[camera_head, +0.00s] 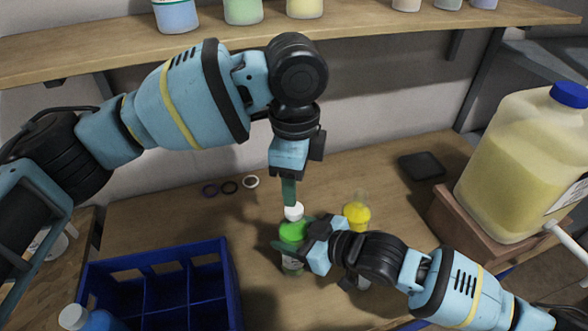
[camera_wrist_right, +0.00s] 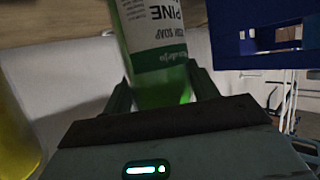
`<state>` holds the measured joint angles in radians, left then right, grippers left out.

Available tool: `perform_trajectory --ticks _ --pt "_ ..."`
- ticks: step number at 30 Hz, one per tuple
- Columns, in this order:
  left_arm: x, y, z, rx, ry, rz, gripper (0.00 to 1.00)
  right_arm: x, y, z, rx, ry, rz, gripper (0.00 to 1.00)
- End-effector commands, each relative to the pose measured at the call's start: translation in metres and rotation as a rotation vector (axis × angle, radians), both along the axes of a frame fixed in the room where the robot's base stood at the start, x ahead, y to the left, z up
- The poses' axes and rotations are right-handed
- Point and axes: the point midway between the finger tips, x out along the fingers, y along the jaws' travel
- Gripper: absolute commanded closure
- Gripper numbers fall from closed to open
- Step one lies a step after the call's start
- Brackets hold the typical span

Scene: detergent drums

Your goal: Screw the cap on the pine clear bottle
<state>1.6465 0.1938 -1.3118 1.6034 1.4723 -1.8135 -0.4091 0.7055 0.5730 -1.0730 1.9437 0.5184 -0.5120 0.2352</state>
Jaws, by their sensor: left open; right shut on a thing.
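The pine clear bottle (camera_head: 291,262) stands on the wooden worktop, green with a white label. In the right wrist view the bottle (camera_wrist_right: 155,45) is between my fingers, its label reading "PINE". My right gripper (camera_head: 299,240) is shut on the bottle from the right. A white cap (camera_head: 293,212) shows at the top of the bottle; I cannot tell whether it is seated. My left gripper (camera_head: 289,190) is open and points down just above the cap, its fingers seen nearly edge-on.
A blue divided crate (camera_head: 160,262) stands at the front left, with a blue-liquid bottle (camera_head: 88,318) beside it. A large yellow drum (camera_head: 520,160) sits at right. Several rings (camera_head: 230,187) lie behind.

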Motion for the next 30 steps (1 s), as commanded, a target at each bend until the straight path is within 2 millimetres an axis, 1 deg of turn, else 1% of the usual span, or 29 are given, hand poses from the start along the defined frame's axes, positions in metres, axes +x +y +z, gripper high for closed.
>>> perform_trajectory --ticks 3,30 --pt "0.0002 0.0001 0.0011 -0.001 0.000 0.192 0.51 -0.0003 0.0000 -0.0007 0.000 0.001 0.000 1.00" --pt "0.0001 0.0002 0.0102 -0.010 0.001 1.659 0.51 -0.0003 0.0000 -0.0007 0.000 0.002 0.001 1.00"
